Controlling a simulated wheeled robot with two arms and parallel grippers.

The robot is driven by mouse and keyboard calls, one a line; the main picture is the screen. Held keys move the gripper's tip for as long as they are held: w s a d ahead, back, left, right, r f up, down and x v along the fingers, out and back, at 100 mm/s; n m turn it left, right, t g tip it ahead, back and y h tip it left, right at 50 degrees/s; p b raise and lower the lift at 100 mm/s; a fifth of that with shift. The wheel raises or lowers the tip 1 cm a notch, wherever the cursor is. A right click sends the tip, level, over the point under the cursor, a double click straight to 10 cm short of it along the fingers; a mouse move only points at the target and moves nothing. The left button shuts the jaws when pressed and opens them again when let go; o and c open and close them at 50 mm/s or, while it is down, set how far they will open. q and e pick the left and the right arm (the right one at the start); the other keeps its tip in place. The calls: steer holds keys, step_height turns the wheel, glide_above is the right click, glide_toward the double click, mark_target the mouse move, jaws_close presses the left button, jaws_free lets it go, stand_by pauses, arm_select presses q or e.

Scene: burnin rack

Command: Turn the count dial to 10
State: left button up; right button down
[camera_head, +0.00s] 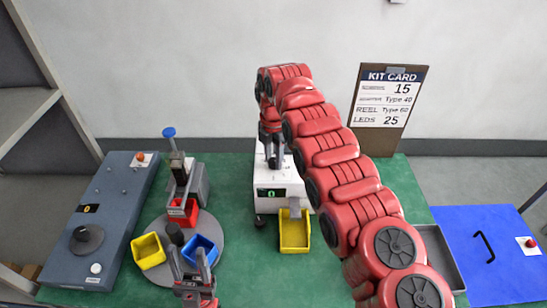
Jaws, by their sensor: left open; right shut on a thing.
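My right arm reaches in from the lower right, and its gripper (272,160) points down onto the top of the white machine (293,191). It is shut on what looks like the count dial there, which the fingers and arm mostly hide. The machine's front display (271,193) shows a green 0. My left gripper (191,262) is open and empty, low in the picture over the front of the grey round plate (213,236).
A yellow bin (294,233) stands before the white machine. Yellow (148,251), blue (202,250) and red (184,212) bins sit on the round plate. A grey-blue box (117,222) with a dark knob (86,240) is at left. A kit card (388,97) stands behind.

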mark_target(273, 161)
steer(key=shift+w+r, duration=0.1)
stand_by(0.3)
steer(key=shift+c, duration=2.2)
jaws_free()
steer(key=shift+r, duration=0.35)
step_height(273, 161, up, 3)
steer(key=shift+a+r+p, duration=0.1)
steer(key=shift+p, duration=0.25)
step_height(273, 161, up, 13)
steer(key=p, duration=1.3)
steer(key=shift+r+p, duration=0.2)
steer(key=shift+p, duration=0.2)
